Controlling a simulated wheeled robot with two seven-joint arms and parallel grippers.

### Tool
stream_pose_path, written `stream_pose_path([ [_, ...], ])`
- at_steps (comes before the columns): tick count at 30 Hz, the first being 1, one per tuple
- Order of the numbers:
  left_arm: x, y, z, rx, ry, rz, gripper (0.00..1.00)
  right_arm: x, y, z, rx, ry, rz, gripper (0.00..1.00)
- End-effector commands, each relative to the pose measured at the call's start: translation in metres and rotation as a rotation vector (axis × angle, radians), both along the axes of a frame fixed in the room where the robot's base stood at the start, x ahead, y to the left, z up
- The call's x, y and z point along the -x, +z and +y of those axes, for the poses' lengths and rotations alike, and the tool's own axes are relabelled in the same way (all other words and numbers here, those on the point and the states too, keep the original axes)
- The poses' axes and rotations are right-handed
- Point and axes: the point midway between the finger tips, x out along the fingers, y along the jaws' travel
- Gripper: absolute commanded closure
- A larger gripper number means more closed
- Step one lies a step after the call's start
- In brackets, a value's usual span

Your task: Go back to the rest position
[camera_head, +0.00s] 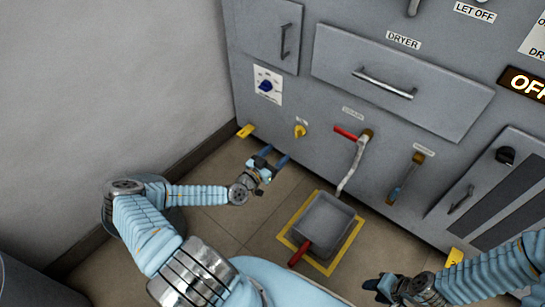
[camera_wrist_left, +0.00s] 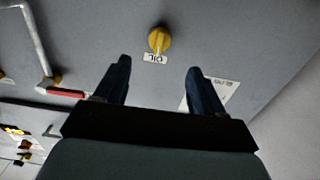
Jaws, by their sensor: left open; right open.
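My left gripper (camera_head: 274,155) is open and empty in the head view, held out in front of the grey machine, left of the tray. In the left wrist view its two dark fingers (camera_wrist_left: 160,76) are spread apart with nothing between them. The yellow oil knob (camera_wrist_left: 159,38) on the machine panel shows beyond the fingertips; it also shows in the head view (camera_head: 300,131), apart from the gripper. My right gripper (camera_head: 374,290) is at the bottom right of the head view, right of the tray. It is open, and I see nothing held in it.
A grey tray (camera_head: 322,222) with a red handle (camera_head: 299,254) sits on the floor inside a yellow outline. A spout with a red lever (camera_head: 345,132) hangs above it. The machine (camera_head: 330,95) has drawers and handles. A plain wall (camera_head: 100,80) stands on the left.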

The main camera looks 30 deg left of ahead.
Motion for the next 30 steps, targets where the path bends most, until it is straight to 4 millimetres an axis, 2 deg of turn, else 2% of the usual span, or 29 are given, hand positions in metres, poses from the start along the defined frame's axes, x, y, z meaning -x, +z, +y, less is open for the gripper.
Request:
stream_pose_path([
  [3,0.013,0.0,0.002,-0.001,0.0,0.001,0.31,0.0,0.001,0.0,0.0,0.0,0.0,0.57],
  [6,0.018,0.0,0.002,0.0,-0.001,0.001,0.31,0.0,0.001,0.0,0.0,0.0,0.0,0.57],
  [20,0.019,0.0,0.002,0.0,-0.001,0.0,0.31,0.0,0.001,0.0,0.0,0.0,0.0,0.57],
  [23,0.018,0.001,-0.005,-0.023,-0.023,-0.003,0.31,0.0,0.001,0.0,0.0,0.0,0.0,0.57],
  [26,0.019,0.006,-0.039,-0.141,-0.133,-0.025,0.31,0.0,0.004,0.0,0.0,0.0,0.0,0.57],
  [29,0.031,0.011,-0.103,-0.39,-0.355,-0.097,0.31,0.0,0.008,0.001,-0.001,0.001,0.0,0.57],
  [30,0.042,0.012,-0.135,-0.525,-0.472,-0.151,0.31,0.001,0.01,0.001,-0.002,0.003,0.001,0.57],
])
